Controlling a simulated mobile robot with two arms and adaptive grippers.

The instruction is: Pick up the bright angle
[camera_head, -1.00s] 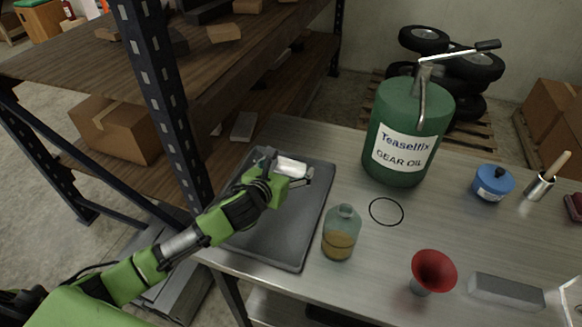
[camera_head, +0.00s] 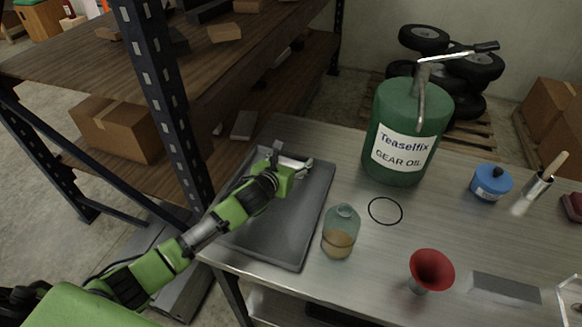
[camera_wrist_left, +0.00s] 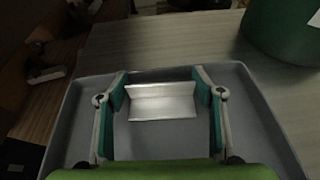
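The bright angle (camera_wrist_left: 162,101) is a short, shiny L-shaped metal piece. In the left wrist view it lies across the far part of the grey tray (camera_wrist_left: 265,125), between the two fingers. My left gripper (camera_wrist_left: 162,92) is open, with one finger at each end of the angle; the right finger looks very close to it, and I cannot tell if it touches. In the head view my left gripper (camera_head: 291,158) is over the far end of the tray (camera_head: 285,240), and the angle is mostly hidden by it. My right gripper is not in view.
A green gear oil drum (camera_head: 408,135) stands right of the tray. A glass bottle (camera_head: 340,232), black ring (camera_head: 385,211), red funnel (camera_head: 431,269) and blue can (camera_head: 491,183) are on the metal table. A dark shelf post (camera_head: 165,100) rises close left of my arm.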

